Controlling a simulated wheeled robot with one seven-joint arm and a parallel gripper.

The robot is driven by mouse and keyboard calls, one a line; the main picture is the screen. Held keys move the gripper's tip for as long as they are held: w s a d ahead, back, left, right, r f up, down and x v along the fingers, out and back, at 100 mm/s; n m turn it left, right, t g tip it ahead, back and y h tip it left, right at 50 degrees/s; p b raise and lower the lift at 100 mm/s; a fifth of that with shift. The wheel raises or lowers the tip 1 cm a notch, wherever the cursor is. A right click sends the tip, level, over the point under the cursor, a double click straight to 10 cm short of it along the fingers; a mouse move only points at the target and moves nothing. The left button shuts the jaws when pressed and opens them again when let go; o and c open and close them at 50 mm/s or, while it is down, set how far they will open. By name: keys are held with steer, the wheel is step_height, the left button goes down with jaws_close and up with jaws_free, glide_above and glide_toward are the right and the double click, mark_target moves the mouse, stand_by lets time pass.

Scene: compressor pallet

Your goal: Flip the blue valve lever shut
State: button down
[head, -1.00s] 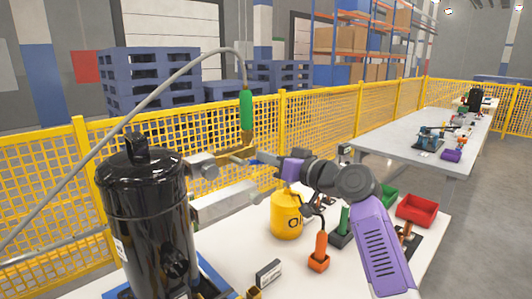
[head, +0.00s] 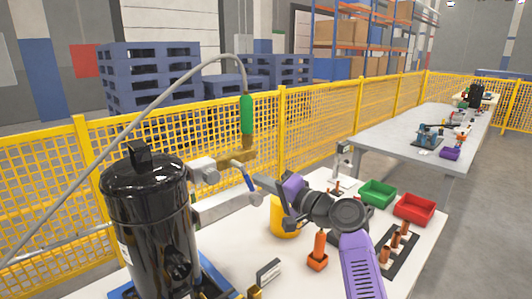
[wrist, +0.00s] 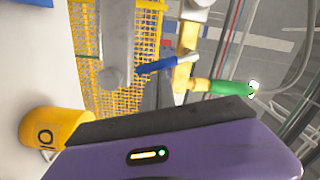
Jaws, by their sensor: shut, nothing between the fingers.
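The blue valve lever (head: 245,177) sits on the brass valve (head: 238,157) below a green hose fitting (head: 246,112). In the head view the lever slants down and to the right. In the wrist view the blue lever (wrist: 157,65) shows beside the brass body (wrist: 184,72), beyond the dark finger. My gripper (head: 265,185) is shut and empty, its tips just right of the lever's lower end. I cannot tell whether they touch it. The wrist view shows the gripper's purple housing and dark finger (wrist: 165,120) in the foreground.
A black compressor (head: 150,220) stands left of the valve, with a grey hose arching above. A yellow canister (head: 280,222) is below my gripper. An orange-handled tool (head: 318,252), green bin (head: 377,193) and red bin (head: 415,208) are on the table. A yellow mesh fence (head: 330,125) runs behind.

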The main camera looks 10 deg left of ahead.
steer(key=m, duration=0.1)
steer(key=s+a+f+m+p, duration=0.1)
steer(key=shift+s+m, duration=0.15)
steer(key=shift+m, duration=0.25)
steer(key=shift+s+a+f, duration=0.15)
steer(key=shift+a, duration=0.05)
stand_by(0.4)
